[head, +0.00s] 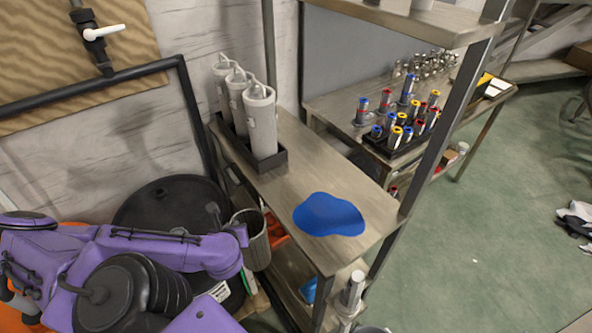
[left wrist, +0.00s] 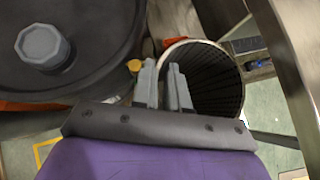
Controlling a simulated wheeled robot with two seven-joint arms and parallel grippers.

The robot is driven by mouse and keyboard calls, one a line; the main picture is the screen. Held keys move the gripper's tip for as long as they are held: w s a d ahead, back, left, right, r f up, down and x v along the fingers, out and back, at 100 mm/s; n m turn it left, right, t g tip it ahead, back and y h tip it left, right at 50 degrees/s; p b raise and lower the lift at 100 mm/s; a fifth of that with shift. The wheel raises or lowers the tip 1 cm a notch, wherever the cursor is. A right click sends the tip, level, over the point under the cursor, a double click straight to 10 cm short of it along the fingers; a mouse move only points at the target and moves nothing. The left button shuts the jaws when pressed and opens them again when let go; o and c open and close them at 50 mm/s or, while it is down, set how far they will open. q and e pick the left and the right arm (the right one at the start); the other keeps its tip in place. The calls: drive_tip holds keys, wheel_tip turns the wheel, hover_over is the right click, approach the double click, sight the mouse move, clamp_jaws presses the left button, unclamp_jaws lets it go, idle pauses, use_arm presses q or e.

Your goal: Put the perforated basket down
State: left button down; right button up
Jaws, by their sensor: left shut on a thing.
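The perforated basket (head: 254,240) is a grey, round, open-topped vessel, seen beside the left edge of the metal shelf. In the left wrist view the basket (left wrist: 214,72) shows its dark ribbed inside and pale rim. My left gripper (left wrist: 163,82) is shut on the near-left wall of the basket, with its grey fingers at the rim. In the head view the purple end of my left arm reaches the basket and its fingers are hard to make out. A flat blue patch (head: 328,215) lies on the shelf top. My right gripper is not in view.
Several grey canisters (head: 262,122) stand in a dark tray at the shelf's back left. A black drum (head: 165,205) stands left of the basket. A metal post (head: 440,125) rises at the shelf's right edge. The shelf top around the blue patch is bare.

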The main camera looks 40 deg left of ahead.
use_arm(q)
wheel_tip(320, 180, down, 13)
drive_tip(key=b, duration=0.8)
drive_tip(key=w+b, duration=0.1)
drive_tip(key=w, duration=0.1)
drive_tip(key=w+d+b, duration=0.1)
drive_tip(key=w, duration=0.2)
drive_tip(key=w+d+b, duration=0.1)
drive_tip(key=w, duration=0.2)
drive_tip(key=shift+d+f+b, duration=0.2)
drive_tip(key=shift+f+b, duration=0.1)
drive_tip(key=w, duration=0.3)
drive_tip(key=w+d+f, duration=0.1)
drive_tip(key=shift+w+d, duration=0.1)
drive_tip(key=shift+w, duration=0.05)
drive_tip(key=shift+f, duration=0.1)
